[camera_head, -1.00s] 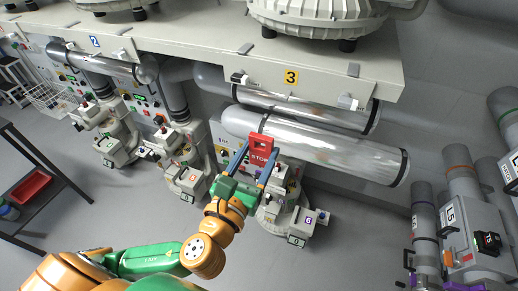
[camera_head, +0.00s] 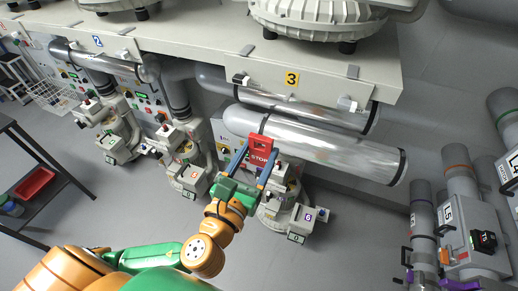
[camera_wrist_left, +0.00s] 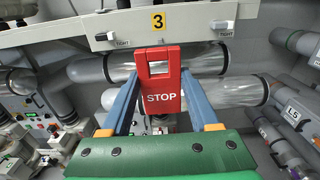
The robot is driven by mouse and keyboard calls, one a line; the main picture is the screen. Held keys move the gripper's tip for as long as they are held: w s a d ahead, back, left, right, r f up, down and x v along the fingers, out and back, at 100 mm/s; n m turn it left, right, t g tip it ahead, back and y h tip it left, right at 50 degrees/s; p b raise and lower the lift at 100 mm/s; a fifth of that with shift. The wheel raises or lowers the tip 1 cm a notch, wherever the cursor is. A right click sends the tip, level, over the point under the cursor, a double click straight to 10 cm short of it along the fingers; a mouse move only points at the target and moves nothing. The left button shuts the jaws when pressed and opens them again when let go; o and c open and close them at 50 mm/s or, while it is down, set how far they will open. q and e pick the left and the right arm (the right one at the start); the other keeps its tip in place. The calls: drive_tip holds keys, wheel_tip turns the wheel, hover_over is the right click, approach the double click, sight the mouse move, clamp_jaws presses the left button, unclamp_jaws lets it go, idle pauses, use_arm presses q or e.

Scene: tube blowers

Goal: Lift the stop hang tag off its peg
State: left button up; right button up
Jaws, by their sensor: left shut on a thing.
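The red stop hang tag (camera_head: 259,155) has white STOP lettering and a window in its upper part. It also shows upright and face-on in the left wrist view (camera_wrist_left: 159,97). My left gripper (camera_head: 257,160) is shut on the tag, with one blue finger at each side edge. In the left wrist view my left gripper (camera_wrist_left: 161,100) has both fingers along the tag's sides. The tag is in front of the large silver tube. I cannot make out the peg, or whether the tag still touches it. My right gripper is not in view.
A shelf edge with a yellow 3 label (camera_head: 291,78) runs above the silver tube (camera_head: 330,150). A blower unit (camera_head: 285,213) stands just below the gripper. Grey pipes and a box marked L5 (camera_head: 465,232) are at the right. Open floor (camera_head: 350,250) lies between.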

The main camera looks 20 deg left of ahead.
sight(260, 151)
use_arm(q)
drive_tip(key=shift+s+r+p, duration=0.1)
drive_tip(key=shift+s+p, duration=0.85)
drive_tip(key=shift+s, duration=1)
drive_tip(key=shift+s+p, duration=0.3)
drive_tip(key=shift+s, duration=1)
drive_tip(key=n+y+b, duration=0.1)
drive_tip(key=n+y, duration=0.1)
drive_tip(key=y, duration=0.1)
drive_tip(key=a+f+n+g+y+b, duration=0.1)
drive_tip(key=y, duration=0.2)
drive_tip(key=n+g+y+b, duration=0.1)
drive_tip(key=n+y, duration=0.1)
drive_tip(key=shift+s+a+f+n+y+b, duration=0.2)
drive_tip(key=shift+s+f+n+y+b, duration=0.1)
drive_tip(key=shift+y+b, duration=0.1)
